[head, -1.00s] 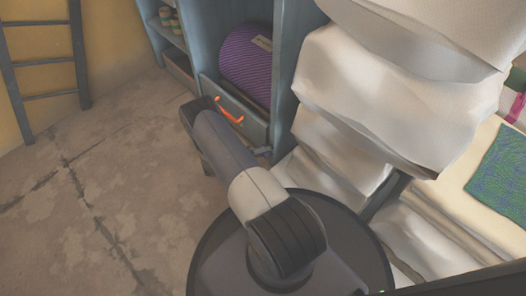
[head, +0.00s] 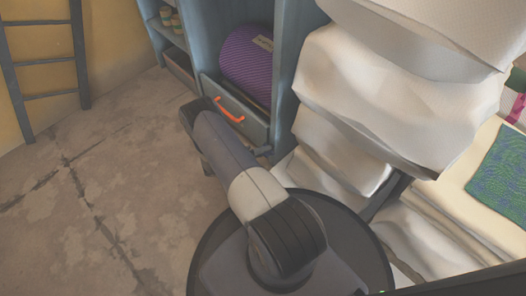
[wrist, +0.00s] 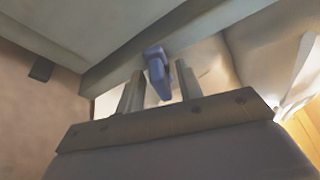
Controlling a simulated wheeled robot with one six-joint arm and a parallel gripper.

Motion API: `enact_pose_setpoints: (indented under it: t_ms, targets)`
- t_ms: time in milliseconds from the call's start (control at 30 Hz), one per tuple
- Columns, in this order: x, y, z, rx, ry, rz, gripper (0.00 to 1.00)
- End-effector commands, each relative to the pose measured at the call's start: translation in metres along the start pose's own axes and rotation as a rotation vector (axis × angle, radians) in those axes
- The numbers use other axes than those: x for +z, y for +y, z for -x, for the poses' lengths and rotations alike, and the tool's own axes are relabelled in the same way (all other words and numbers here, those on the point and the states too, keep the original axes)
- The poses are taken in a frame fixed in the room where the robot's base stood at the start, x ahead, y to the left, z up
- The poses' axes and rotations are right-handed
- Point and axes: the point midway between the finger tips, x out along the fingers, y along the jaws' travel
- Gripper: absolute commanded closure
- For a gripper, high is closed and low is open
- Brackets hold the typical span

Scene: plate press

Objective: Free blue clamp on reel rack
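The blue clamp (wrist: 156,74) shows in the wrist view, on the edge of a grey-blue board of the rack (wrist: 105,75). My gripper (wrist: 159,68) is open, with one finger on each side of the clamp's lower part. A gap shows between the clamp and the left finger; whether the right finger touches it I cannot tell. In the head view the reel rack (head: 290,55) is a blue-grey shelf unit holding a purple reel (head: 245,62). My arm hides the gripper there, and I cannot make out the clamp.
A drawer with an orange handle (head: 229,109) sits below the reel. Stacked white, crumpled bundles (head: 390,95) stand close to the right of my arm. A dark ladder (head: 45,56) leans at the left wall. The concrete floor (head: 95,190) at left is clear.

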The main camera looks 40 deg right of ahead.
Motion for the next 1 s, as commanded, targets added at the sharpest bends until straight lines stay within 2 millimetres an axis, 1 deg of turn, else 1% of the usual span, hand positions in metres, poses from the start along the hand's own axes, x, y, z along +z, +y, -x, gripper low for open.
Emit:
enact_pose_setpoints:
  t_ms: [167,400,533,700,1000]
  targets:
    - [0.002,-0.002,0.025,0.001,-0.006,-0.001,0.65]
    - [0.001,-0.001,0.074,0.003,-0.006,-0.001,0.65]
    - [0.001,-0.001,0.094,0.002,-0.004,0.0,0.65]
    - [0.0,0.0,0.106,0.001,-0.002,0.0,0.65]
    - [0.0,0.0,0.107,0.001,-0.001,0.0,0.65]
